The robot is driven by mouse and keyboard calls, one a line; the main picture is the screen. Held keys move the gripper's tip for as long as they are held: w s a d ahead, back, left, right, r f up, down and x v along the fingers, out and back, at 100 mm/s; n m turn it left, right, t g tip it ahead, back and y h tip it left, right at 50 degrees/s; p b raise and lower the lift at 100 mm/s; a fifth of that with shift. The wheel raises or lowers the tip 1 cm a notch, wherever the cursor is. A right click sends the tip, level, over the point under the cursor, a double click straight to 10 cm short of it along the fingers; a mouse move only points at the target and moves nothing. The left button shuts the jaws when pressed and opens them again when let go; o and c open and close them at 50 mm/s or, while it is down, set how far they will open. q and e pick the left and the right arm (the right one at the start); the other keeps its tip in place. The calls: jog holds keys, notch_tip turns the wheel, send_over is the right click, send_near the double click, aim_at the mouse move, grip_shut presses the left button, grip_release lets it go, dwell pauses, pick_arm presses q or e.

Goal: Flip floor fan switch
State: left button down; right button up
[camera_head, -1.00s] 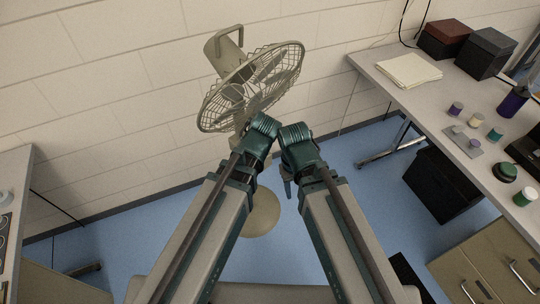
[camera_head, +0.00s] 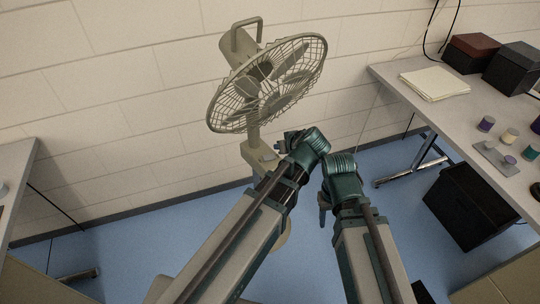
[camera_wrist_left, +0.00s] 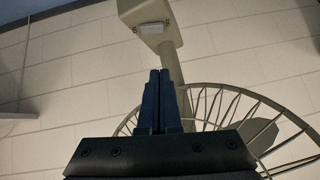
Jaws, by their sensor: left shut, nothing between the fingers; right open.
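The beige floor fan (camera_head: 268,85) stands in front of the wall, its caged head tilted. Its control box (camera_head: 256,158) sits on the pole below the cage. In the left wrist view the box (camera_wrist_left: 143,8) is at the top, with a pale switch (camera_wrist_left: 152,28) on its face. My left gripper (camera_head: 280,147) is just right of the box in the head view; in the wrist view its fingers (camera_wrist_left: 159,72) are together, empty, and look apart from the switch. Which way the switch is set cannot be told. My right gripper (camera_head: 322,214) hangs lower right, away from the fan.
A table (camera_head: 390,78) at right holds papers (camera_head: 434,83), boxes (camera_head: 472,52) and small coloured cylinders. A black bin (camera_head: 468,206) stands under it. Another table edge (camera_head: 18,165) is at left. Blue floor is clear left of the fan.

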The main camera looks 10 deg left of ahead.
pick_arm(q)
jog(key=b, duration=0.9)
send_near(266, 156)
jog(key=w+a+f, duration=0.1)
jog(key=w, duration=0.1)
jog(key=w+a+f, duration=0.1)
jog(key=a, duration=0.1)
jog(key=shift+w+a, duration=0.15)
jog(key=shift+w, duration=0.2)
jog(key=shift+s+a+f+b, duration=0.1)
jog(key=shift+s+f+b, duration=0.05)
jog(key=shift+f+b, duration=0.85)
jog(key=shift+s+a+f, duration=0.15)
jog(key=shift+f, duration=0.05)
jog(key=shift+h, duration=0.3)
